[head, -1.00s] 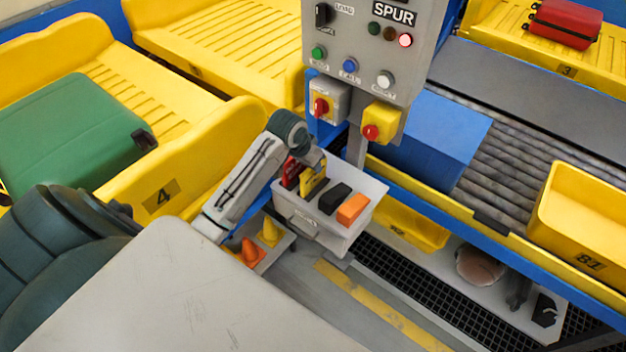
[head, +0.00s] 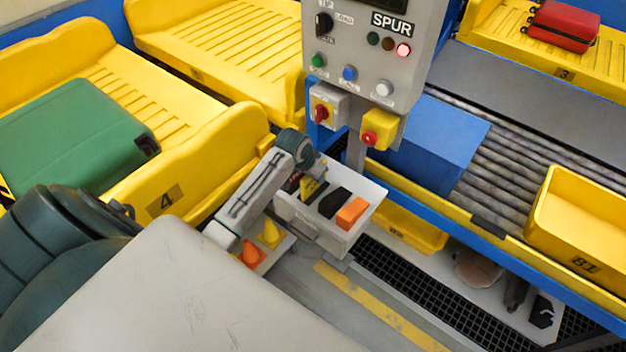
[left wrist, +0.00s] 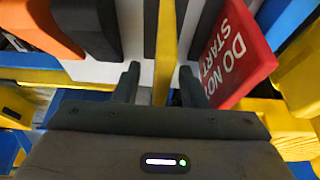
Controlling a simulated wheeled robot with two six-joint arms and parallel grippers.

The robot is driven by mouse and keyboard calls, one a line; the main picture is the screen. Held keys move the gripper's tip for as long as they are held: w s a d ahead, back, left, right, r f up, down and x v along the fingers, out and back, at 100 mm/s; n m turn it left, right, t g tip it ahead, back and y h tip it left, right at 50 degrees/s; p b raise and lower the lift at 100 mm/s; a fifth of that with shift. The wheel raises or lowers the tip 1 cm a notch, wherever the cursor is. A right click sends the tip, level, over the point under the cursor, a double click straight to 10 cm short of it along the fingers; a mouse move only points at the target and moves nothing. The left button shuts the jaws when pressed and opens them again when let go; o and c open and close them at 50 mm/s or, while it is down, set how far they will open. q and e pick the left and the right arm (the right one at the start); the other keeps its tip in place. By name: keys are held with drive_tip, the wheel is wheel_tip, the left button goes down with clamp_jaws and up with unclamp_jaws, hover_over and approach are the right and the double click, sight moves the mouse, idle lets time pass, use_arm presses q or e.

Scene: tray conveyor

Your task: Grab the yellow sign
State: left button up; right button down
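The yellow sign (head: 310,188) stands on edge in a white bin (head: 318,232), partly hidden by my left arm. In the left wrist view the yellow sign (left wrist: 166,45) is seen edge-on, a thin upright strip between my fingers. My left gripper (left wrist: 160,75) is open, with one finger on each side of the sign and visible gaps. A red "DO NOT START" sign (left wrist: 235,55) is close beside the right finger. In the head view my left gripper (head: 313,168) is over the bin's left part, its fingers hidden. My right gripper is not in view.
Dark items (head: 334,202) and an orange item (head: 351,213) share the bin. A control panel post (head: 356,150) and yellow switch box (head: 379,128) stand right behind it. A yellow tray wall (head: 185,175) is left of my arm.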

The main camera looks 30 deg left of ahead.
use_arm(q)
drive_tip(key=shift+f, duration=0.15)
idle(0.3)
drive_tip(key=shift+c, duration=0.2)
clamp_jaws()
